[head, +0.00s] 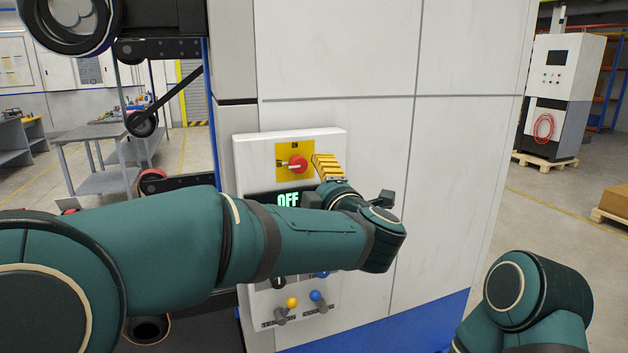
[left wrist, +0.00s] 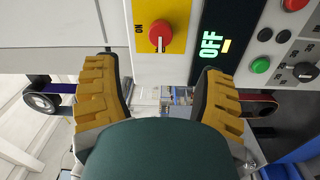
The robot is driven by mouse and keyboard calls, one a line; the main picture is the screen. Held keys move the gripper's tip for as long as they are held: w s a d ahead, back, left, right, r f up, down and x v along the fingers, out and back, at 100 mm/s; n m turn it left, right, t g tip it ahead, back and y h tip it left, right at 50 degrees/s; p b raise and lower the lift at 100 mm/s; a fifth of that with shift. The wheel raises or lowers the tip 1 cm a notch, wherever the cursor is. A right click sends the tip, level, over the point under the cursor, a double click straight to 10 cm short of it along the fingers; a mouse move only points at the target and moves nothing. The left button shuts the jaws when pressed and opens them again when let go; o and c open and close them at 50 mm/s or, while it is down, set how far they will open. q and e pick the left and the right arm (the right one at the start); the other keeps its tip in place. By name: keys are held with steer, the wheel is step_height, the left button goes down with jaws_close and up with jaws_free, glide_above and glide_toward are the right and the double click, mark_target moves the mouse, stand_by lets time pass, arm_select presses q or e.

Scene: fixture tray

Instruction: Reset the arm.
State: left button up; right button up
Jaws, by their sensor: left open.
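My left gripper (head: 328,168) is at the control panel (head: 243,150), just right of the red rotary switch (head: 298,164) on its yellow plate. In the left wrist view, its two yellow ribbed fingers are spread wide with nothing between them, so the left gripper (left wrist: 156,78) is open and empty. The red switch (left wrist: 162,36) lies beyond the fingertips, apart from them. A display (left wrist: 209,45) beside it reads OFF. My left forearm hides much of the lower panel in the head view. Only part of my right arm shows at the lower right; its gripper is out of view.
Green (left wrist: 260,65) and red buttons and a black knob (left wrist: 303,72) sit beside the display. Levers with yellow (head: 292,302) and blue (head: 315,296) tips stick out low on the panel. The white cabinet wall (head: 460,130) right of the panel is bare.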

arm_select(q)
steer(key=shift+f, duration=0.1)
steer(key=w+a+f+m+g+h, duration=0.15)
steer(key=f+m, duration=0.25)
steer(key=f, duration=0.5)
steer(key=w+a+f+m+h, duration=0.3)
steer(key=f+m, duration=0.1)
steer(key=f, duration=0.6)
steer(key=s+a+f+m+g+h, duration=0.1)
steer(key=s+a+f+m+g, duration=0.15)
steer(key=f, duration=0.55)
steer(key=s+a+f+m+g+h, duration=0.1)
steer(key=s+f+m+g, duration=0.15)
steer(key=f, duration=0.55)
steer(key=s+a+f+m+g+h, duration=0.1)
steer(key=s+a+f+g, duration=0.1)
steer(key=s+f, duration=0.4)
steer(key=s+a+f+m+g+h, duration=0.1)
steer(key=s+f+m+g, duration=0.1)
steer(key=s+f+g, duration=0.2)
steer(key=s+a+f+m+g+h, duration=0.1)
steer(key=s+a+f+m+g, duration=0.1)
steer(key=s+f, duration=0.7)
steer(key=s+g, duration=0.1)
steer(key=s, duration=0.6)
steer(key=shift+a+f, duration=0.15)
steer(key=shift+a, duration=0.15)
steer(key=shift+w, duration=0.1)
